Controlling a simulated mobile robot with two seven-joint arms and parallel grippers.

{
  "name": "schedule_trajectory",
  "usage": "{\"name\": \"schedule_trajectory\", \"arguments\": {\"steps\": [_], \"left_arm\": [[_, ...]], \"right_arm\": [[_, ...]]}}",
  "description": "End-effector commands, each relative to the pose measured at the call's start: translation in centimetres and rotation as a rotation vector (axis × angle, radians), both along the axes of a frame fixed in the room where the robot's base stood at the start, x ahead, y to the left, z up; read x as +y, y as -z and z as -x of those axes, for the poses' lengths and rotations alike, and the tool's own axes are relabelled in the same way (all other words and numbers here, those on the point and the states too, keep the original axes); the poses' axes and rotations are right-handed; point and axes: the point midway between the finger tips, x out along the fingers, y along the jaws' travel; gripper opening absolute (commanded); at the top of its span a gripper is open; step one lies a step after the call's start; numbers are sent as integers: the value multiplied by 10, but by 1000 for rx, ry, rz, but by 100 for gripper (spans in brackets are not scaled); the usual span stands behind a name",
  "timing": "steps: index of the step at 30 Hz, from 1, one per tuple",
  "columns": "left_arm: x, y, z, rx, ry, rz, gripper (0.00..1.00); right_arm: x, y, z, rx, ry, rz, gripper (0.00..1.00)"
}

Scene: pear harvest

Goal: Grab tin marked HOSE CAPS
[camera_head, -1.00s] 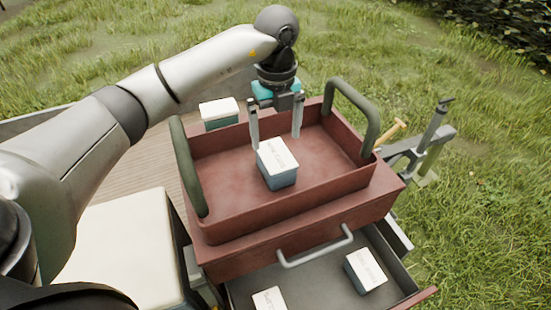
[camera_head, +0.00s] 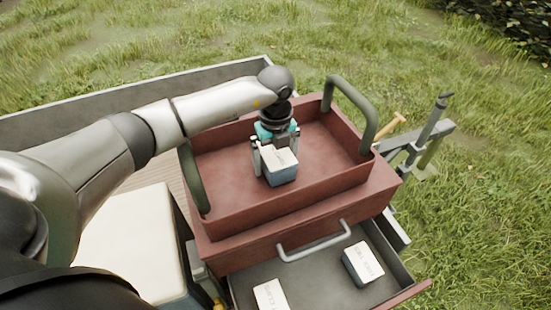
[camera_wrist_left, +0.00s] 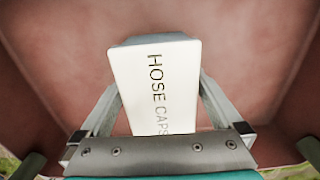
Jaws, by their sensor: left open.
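The tin marked HOSE CAPS (camera_head: 281,173) is a small blue-grey box with a white lid, standing in the open top tray of the red toolbox (camera_head: 228,222). In the left wrist view its lid (camera_wrist_left: 150,75) fills the middle, and the lettering reads HOSE CAPS. My left gripper (camera_head: 276,161) is lowered over the tin. Its open fingers stand on either side of it, and a gap shows beside the tin in the left wrist view. The near end of the lid is hidden behind the gripper body. My right gripper is in neither view.
The open drawer (camera_head: 310,281) below the tray holds two more white-lidded tins (camera_head: 362,263). Green handles (camera_head: 356,105) rise at both ends of the tray. A pale box lid (camera_head: 130,245) lies left of the toolbox. Tools (camera_head: 425,135) stand at the right.

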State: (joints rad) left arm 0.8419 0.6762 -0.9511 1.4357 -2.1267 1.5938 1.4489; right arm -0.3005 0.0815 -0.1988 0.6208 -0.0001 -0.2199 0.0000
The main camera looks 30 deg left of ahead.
Motion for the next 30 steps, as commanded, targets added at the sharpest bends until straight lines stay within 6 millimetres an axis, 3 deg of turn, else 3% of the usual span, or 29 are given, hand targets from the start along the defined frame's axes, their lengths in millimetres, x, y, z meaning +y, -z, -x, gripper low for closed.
{"name": "schedule_trajectory", "arguments": {"steps": [2, 24, 30], "left_arm": [[0, 0, 0, 0, 0, 0, 96], [0, -2, -1, -2, -1, 1, 14], [0, -2, -1, -2, -1, 1, 14]], "right_arm": [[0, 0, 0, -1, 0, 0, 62], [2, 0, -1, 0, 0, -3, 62], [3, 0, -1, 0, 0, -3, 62]]}}
